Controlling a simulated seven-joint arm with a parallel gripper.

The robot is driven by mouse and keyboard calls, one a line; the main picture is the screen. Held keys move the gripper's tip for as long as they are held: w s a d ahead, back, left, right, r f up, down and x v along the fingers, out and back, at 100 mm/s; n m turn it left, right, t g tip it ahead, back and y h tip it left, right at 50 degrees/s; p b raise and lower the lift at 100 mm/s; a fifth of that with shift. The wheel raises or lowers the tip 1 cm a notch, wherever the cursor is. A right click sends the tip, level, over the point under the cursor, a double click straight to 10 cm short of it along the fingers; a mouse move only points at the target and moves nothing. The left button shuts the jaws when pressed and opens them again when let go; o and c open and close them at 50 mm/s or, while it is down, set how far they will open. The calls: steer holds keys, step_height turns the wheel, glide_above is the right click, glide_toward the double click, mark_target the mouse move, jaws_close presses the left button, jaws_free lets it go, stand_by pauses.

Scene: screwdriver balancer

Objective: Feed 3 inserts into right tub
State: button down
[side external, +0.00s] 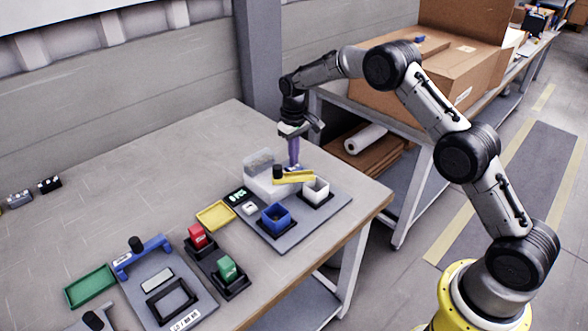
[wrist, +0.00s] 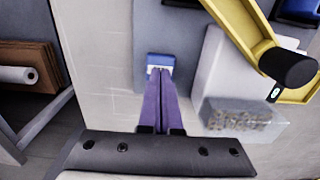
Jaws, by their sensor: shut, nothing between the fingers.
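My gripper (side external: 292,167) is shut and empty, pointing down behind the yellow chute (side external: 296,177). In the wrist view its purple fingertips (wrist: 160,72) are together over a small blue-and-white block (wrist: 161,60); I cannot tell if they touch it. The clear hopper (side external: 259,160) stands left of the gripper and holds small grey pieces, also seen through its wall in the wrist view (wrist: 240,118). The white tub (side external: 315,189) is the right one, at the chute's lower right. The blue tub (side external: 276,217) is to its left. Single inserts inside the tubs cannot be made out.
A black knob (side external: 277,171) stands at the chute's left end. A dark display (side external: 240,194) with green digits is left of the tubs. A yellow tray (side external: 216,215), red bin (side external: 198,236) and green bin (side external: 227,269) stand farther left.

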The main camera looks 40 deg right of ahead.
steer(key=shift+r, duration=2.85)
steer(key=shift+r, duration=0.1)
step_height(320, 180, up, 6)
steer(key=shift+f, duration=0.1)
steer(key=shift+f, duration=0.15)
steer(key=shift+f, duration=5.4)
steer(key=shift+f, duration=1)
steer(key=shift+r, duration=3.55)
